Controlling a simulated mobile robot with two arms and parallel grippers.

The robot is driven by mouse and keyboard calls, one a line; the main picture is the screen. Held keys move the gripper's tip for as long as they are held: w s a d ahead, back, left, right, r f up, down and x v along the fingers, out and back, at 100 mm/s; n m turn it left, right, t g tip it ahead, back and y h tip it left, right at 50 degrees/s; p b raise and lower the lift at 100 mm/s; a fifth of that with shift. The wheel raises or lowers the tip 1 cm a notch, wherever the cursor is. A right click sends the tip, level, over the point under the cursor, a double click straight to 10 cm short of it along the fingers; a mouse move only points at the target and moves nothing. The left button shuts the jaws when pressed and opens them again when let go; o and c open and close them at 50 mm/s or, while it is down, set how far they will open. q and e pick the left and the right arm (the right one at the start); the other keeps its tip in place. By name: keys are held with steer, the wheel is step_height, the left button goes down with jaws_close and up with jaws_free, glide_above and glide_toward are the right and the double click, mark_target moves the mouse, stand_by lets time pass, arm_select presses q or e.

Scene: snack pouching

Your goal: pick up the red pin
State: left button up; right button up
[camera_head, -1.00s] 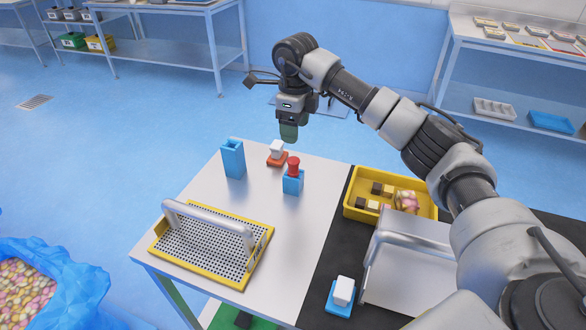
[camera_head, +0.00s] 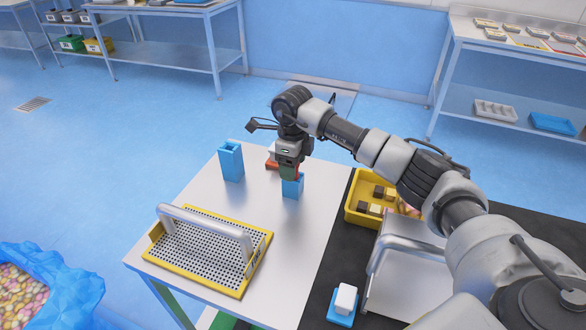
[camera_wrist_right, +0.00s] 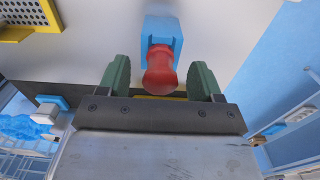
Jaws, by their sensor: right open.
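The red pin (camera_wrist_right: 161,72) stands upright in a blue holder (camera_head: 292,190) on the pale table. The holder also shows in the right wrist view (camera_wrist_right: 161,32). My right gripper (camera_head: 288,174) is open, directly above the holder, and hides nearly all of the pin in the head view. In the right wrist view its green fingers (camera_wrist_right: 161,80) are on either side of the pin, with gaps visible at both sides. My left gripper is out of view.
A perforated yellow-edged tray (camera_head: 200,256) with a handle is at front left. A yellow bin (camera_head: 359,216) is to the right.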

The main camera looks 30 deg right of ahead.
steer(key=shift+f, duration=1)
steer(key=shift+r, duration=0.1)
steer(key=c, duration=1.1)
